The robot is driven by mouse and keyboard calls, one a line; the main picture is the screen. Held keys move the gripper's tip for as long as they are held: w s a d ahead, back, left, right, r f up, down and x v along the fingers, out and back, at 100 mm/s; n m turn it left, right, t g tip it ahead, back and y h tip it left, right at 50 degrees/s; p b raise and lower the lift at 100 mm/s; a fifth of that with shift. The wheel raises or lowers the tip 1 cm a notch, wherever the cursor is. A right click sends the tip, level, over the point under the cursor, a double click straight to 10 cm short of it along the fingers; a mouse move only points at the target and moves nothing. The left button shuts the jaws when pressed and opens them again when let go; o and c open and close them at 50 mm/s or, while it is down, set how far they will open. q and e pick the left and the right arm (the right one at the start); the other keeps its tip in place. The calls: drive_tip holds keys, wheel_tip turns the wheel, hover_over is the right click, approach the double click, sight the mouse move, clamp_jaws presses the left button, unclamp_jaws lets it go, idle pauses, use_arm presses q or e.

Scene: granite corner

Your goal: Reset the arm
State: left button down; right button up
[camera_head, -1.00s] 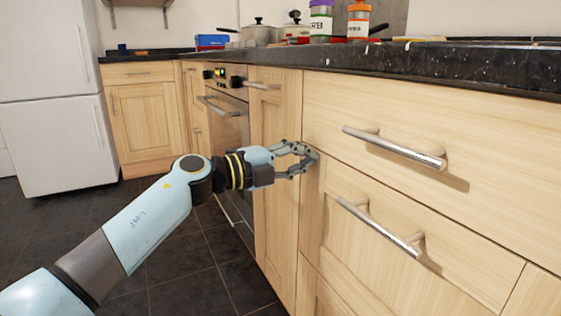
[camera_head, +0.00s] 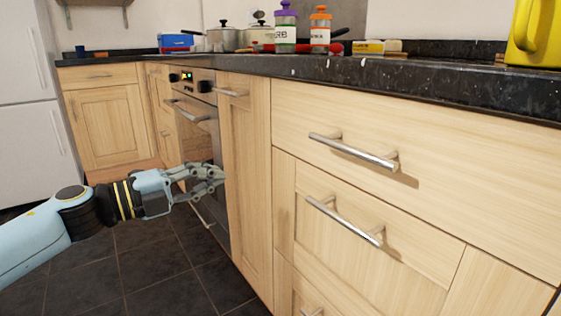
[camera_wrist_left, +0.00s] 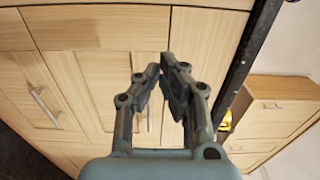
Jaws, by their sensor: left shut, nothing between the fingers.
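My left arm (camera_head: 45,235) comes in from the left in the head view, with its blue and grey gripper (camera_head: 220,172) in front of the oven and the narrow cupboard door. The gripper is shut and holds nothing. In the left wrist view its two fingers (camera_wrist_left: 166,66) come close together at the tips, with drawer and cupboard fronts behind them. My right gripper does not show in either view.
Wooden drawers with metal handles (camera_head: 352,151) fill the right side under a dark granite worktop (camera_head: 400,80). Pots (camera_head: 222,38) and jars (camera_head: 285,28) stand on it, with a yellow object (camera_head: 535,35) at the right. An oven (camera_head: 195,130) and a white fridge (camera_head: 25,100) are further left. The tiled floor (camera_head: 150,270) is clear.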

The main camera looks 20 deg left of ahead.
use_arm(q)
drive_tip(key=s+a+f+n+g+y, duration=0.1)
drive_tip(key=s+a+f+n+y, duration=0.1)
drive_tip(key=s+f+n+y, duration=0.6)
drive_tip(key=s+a+f+n+g+y, duration=0.25)
drive_tip(key=s+f+n+y, duration=0.25)
drive_tip(key=s+f+n, duration=0.8)
drive_tip(key=s+f+n+g+p, duration=0.1)
drive_tip(key=s+f+g+p, duration=0.2)
drive_tip(key=s, duration=0.8)
drive_tip(key=s+d+f+n+g+p, duration=0.1)
drive_tip(key=s+f+g+p, duration=0.3)
drive_tip(key=s+f+p, duration=0.3)
drive_tip(key=s+f+n+g+h+p, duration=0.1)
drive_tip(key=s+f+p, duration=0.5)
drive_tip(key=s, duration=1)
drive_tip(key=shift+d+n+g+p, duration=0.3)
drive_tip(key=shift+n+g+p, duration=0.35)
drive_tip(key=shift+g, duration=0.5)
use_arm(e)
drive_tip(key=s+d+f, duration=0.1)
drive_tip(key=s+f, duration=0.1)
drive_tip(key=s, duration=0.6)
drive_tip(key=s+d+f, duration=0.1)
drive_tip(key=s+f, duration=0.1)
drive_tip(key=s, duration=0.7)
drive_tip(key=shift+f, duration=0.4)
